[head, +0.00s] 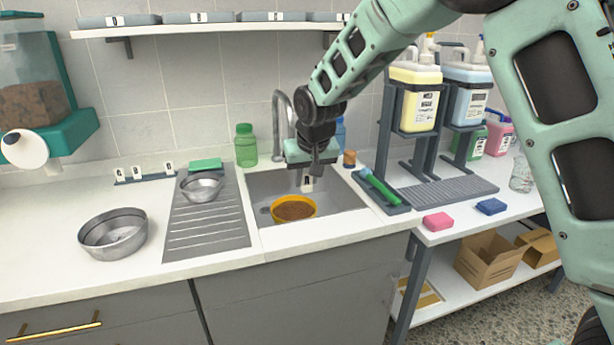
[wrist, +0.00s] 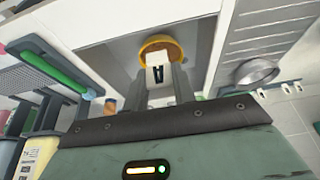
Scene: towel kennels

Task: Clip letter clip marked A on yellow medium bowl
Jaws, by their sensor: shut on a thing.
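The letter clip marked A (head: 307,184) is white with a black letter. My gripper (head: 312,172) is shut on it above the sink, and the clip also shows between the fingers in the wrist view (wrist: 158,75). The yellow medium bowl (head: 293,209) stands in the sink, filled with brown food. The clip is above the bowl's far right side in the head view. In the wrist view the clip overlaps the yellow bowl (wrist: 160,42); I cannot tell whether they touch.
The grey sink (head: 345,197) surrounds the bowl. A small metal bowl (head: 201,187) sits on the drainboard, and a larger one (head: 112,233) is on the counter at left. More letter clips (head: 144,173) stand in a rack. The faucet (head: 280,113) rises behind the sink.

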